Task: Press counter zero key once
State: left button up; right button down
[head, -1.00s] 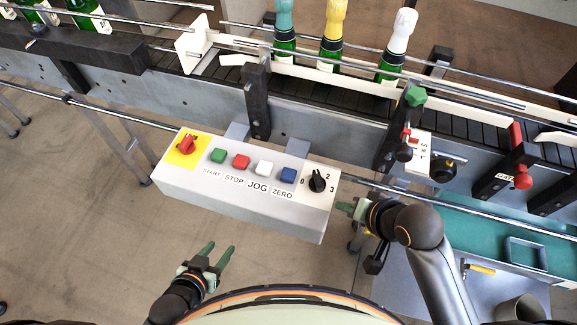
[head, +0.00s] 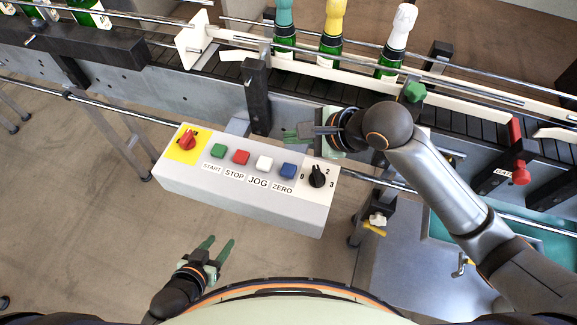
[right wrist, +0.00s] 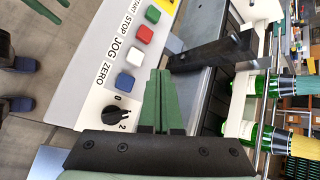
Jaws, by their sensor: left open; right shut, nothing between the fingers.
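The control box (head: 240,195) has a row of keys on its top. The blue key (head: 288,171), above the label ZERO, lies between the white JOG key (head: 264,163) and the black rotary knob (head: 317,177). My right gripper (head: 290,134) is shut and empty, behind the box's back edge near the ZERO key, and apart from it. In the right wrist view the blue key (right wrist: 124,82) is left of my shut green fingers (right wrist: 158,88). My left gripper (head: 217,252) is open and empty, in front of the box over the floor.
A red switch (head: 187,139) on a yellow plate, a green START key (head: 218,151) and a red STOP key (head: 241,157) share the box top. A black post (head: 257,97) and the conveyor with capped bottles (head: 333,45) stand behind.

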jog(key=shift+f, duration=0.15)
jog(key=b, duration=0.4)
send_over(293, 171)
notch_tip(293, 171, down, 6)
jog(key=shift+d+f, duration=0.1)
jog(key=shift+f, duration=1.15)
dwell(1.1)
jog(key=shift+f+p, duration=0.3)
jog(key=shift+p, duration=0.2)
jog(key=shift+f, duration=0.15)
